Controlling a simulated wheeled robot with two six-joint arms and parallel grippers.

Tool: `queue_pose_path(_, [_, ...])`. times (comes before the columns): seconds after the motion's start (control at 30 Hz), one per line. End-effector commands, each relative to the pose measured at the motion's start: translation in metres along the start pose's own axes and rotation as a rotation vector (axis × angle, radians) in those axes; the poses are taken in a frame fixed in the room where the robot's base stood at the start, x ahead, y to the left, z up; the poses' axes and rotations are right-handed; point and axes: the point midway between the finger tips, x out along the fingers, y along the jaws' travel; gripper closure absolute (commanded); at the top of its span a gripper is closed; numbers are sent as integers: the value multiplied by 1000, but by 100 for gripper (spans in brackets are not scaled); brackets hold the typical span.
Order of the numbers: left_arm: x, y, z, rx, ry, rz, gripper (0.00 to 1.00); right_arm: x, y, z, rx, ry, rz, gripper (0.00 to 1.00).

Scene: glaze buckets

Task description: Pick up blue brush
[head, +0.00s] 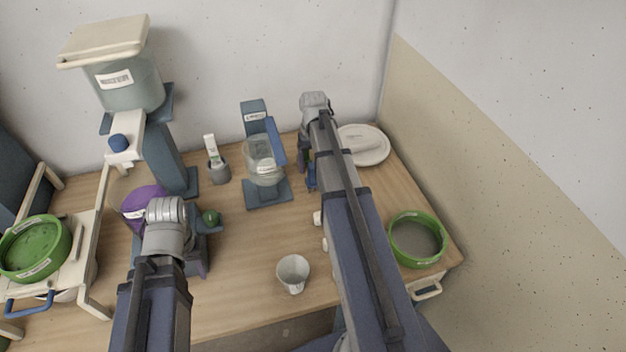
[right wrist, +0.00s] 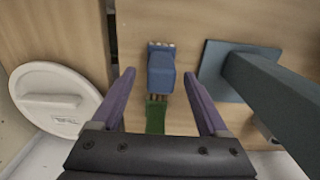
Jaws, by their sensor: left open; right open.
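The blue brush (right wrist: 161,75) shows in the right wrist view as a blue block with pale bristles at its far end, lying on the wooden table. A green piece (right wrist: 156,116) lies against its near end. My right gripper (right wrist: 159,78) is open, with its purple fingers on either side of the brush and a gap to each. In the head view the blue brush (head: 311,179) is a small blue patch beside my right gripper (head: 306,163), partly hidden by my arm. My left gripper (head: 185,240) is open, near the purple bucket (head: 140,203); my arm hides most of it.
A blue-grey stand (head: 268,194) with a glass jar is left of the brush. A white lid (head: 364,146) lies to its right. A white cup (head: 292,271) and a green-rimmed bucket (head: 417,240) are nearer. A grey holder (head: 219,173) stands further left.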

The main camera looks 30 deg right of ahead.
Motion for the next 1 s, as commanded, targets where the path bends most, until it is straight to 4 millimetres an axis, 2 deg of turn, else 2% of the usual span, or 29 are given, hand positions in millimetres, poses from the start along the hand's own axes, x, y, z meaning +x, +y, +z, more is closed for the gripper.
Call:
queue_pose_path(0.33, [44, 4, -3, 0, 0, 0, 54, 45, -1, 0, 0, 0, 0, 22])
queue_pose_path(0.67, [47, 4, -3, 0, 0, 0, 54, 47, -1, 0, 0, 0, 0, 22])
queue_pose_path(1.0, [47, 4, -3, 0, 0, 0, 54, 47, -1, 0, 0, 0, 0, 60])
